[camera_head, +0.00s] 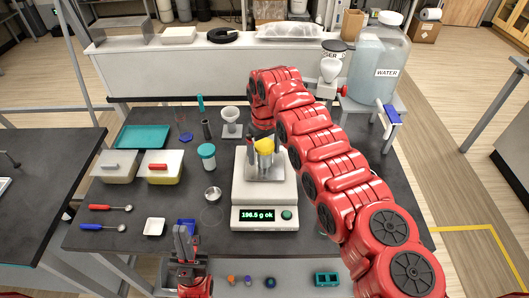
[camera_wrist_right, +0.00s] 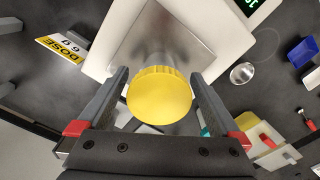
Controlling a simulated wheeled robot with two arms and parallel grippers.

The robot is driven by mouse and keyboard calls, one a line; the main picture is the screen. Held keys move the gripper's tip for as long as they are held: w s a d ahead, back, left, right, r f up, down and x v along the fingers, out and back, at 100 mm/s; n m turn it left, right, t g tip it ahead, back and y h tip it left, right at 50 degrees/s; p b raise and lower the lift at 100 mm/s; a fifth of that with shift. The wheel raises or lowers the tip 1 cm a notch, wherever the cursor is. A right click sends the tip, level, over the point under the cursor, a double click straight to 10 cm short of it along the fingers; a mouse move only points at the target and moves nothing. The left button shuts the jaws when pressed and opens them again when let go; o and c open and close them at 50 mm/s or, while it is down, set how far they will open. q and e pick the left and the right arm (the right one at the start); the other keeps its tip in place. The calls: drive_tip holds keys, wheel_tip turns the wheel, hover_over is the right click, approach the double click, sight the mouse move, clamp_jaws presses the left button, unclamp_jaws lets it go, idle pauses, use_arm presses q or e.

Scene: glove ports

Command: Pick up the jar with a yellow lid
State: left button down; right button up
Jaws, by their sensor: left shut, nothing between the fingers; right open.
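The jar with a yellow lid (camera_head: 264,146) stands on the metal pan of the white balance (camera_head: 264,215), whose display reads 196.5 g ok. In the right wrist view the yellow lid (camera_wrist_right: 159,95) lies between the two open fingers of my right gripper (camera_wrist_right: 160,92), with a gap on each side; the jar body is mostly hidden under the lid. In the head view my right gripper (camera_head: 262,140) reaches the jar from behind and is partly hidden by its arm. My left gripper (camera_head: 184,238) is shut and empty at the table's front edge, by a blue tray.
Left of the balance stand a jar with a teal lid (camera_head: 207,151), a metal bowl (camera_head: 213,194) and a white funnel on a stand (camera_head: 231,117). Two lidded boxes (camera_head: 161,167) and a teal tray (camera_head: 143,137) are further left. A water tank (camera_head: 377,62) stands at the back right.

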wheel_tip(320, 180, down, 2)
drive_tip(key=shift+f, duration=0.15)
clamp_jaws()
idle(0.4)
